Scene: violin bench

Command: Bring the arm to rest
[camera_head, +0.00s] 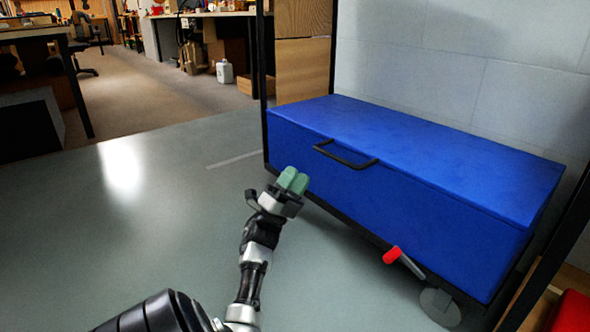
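My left gripper (292,181) is near the middle of the head view, at the end of my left arm, which reaches up from the bottom edge. Its two green fingertips lie side by side with no clear gap, so it looks shut, and nothing shows between them. It appears in front of the lower left part of a blue box, left of and below the box's black handle. I cannot tell how far it is from the box. My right gripper is not in view.
The blue box (420,196) with a black handle (345,156) stands in a dark frame against a pale wall (470,65). A red-tipped grey lever (392,255) and a grey disc (440,307) are low at its front. The grey floor (150,235) to the left is clear.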

